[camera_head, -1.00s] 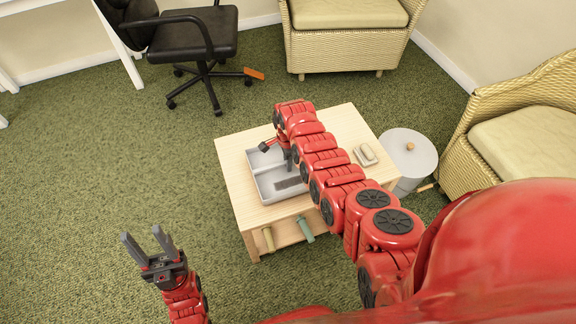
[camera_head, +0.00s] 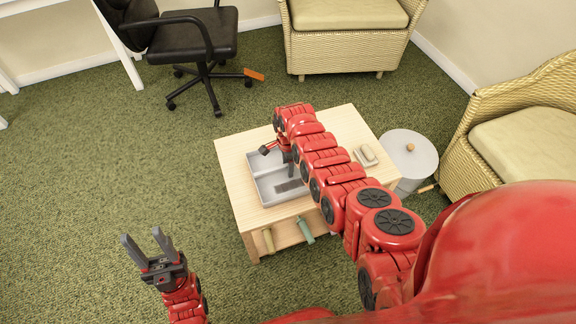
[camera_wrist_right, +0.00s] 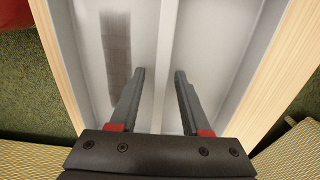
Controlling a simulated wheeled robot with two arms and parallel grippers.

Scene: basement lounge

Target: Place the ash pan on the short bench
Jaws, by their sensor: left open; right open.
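The ash pan is a grey, open tray (camera_head: 262,165) with a divider and a dark rectangular patch on its floor. It lies on a low, light wooden bench (camera_head: 234,160), partly hidden by my right arm. My right gripper (camera_wrist_right: 159,72) is open over the pan, with the pan's divider (camera_wrist_right: 167,40) between its fingers in the right wrist view. I cannot tell whether the fingers touch it. My left gripper (camera_head: 141,236) is open and empty, over the carpet left of the bench.
A small pale block-like item (camera_head: 366,155) lies on the bench's right side. A grey lidded bin (camera_head: 410,150) stands right of the bench. Green carpet at left is clear.

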